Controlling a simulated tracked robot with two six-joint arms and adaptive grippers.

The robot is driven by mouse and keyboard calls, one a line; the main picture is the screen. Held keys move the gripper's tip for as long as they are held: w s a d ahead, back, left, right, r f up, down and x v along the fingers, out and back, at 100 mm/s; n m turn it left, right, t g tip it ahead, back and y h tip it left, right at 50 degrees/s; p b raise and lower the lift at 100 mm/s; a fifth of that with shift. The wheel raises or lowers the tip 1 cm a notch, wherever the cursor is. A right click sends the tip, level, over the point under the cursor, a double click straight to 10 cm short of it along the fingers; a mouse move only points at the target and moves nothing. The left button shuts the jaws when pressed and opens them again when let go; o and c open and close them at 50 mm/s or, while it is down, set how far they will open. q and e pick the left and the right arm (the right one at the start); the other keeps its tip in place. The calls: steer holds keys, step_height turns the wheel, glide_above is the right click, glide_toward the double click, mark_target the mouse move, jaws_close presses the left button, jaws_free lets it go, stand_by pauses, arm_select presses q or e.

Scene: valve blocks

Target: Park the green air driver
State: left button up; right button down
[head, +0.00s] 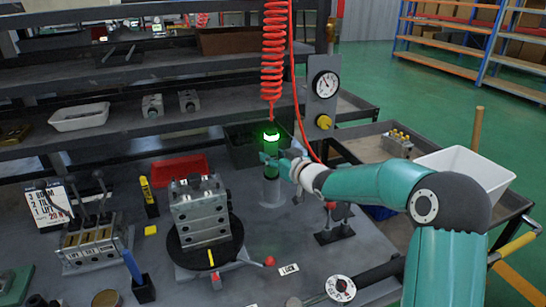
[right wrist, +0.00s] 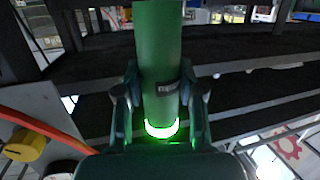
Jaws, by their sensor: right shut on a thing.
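The green air driver (head: 271,146) hangs upright below a red coiled hose (head: 272,60), with a bright green light ring near its top. My right gripper (head: 275,163) reaches in from the right and is shut around the driver's body. In the right wrist view the driver's green barrel (right wrist: 160,60) stands between the two fingers (right wrist: 160,100), its ring glowing. A grey upright cylinder (head: 270,190) is directly below the driver on the bench; whether the driver's lower end is inside it I cannot tell. My left gripper is not in view.
A valve block (head: 200,212) stands on a black round turntable left of the driver. A dark bin (head: 243,153) is behind, a red tray (head: 179,168) farther left. A pressure gauge (head: 325,85) with a yellow knob (head: 324,122) is right. A small black stand (head: 334,228) is near my forearm.

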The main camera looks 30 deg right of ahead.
stand_by(0.3)
steer(key=c, duration=0.6)
jaws_free()
steer(key=shift+r, duration=0.1)
steer(key=shift+c, duration=0.2)
steer(key=shift+f, duration=0.35)
steer(key=s+r, duration=0.2)
steer(key=s, duration=1)
steer(key=shift+r, duration=0.15)
steer(key=shift+w, duration=0.1)
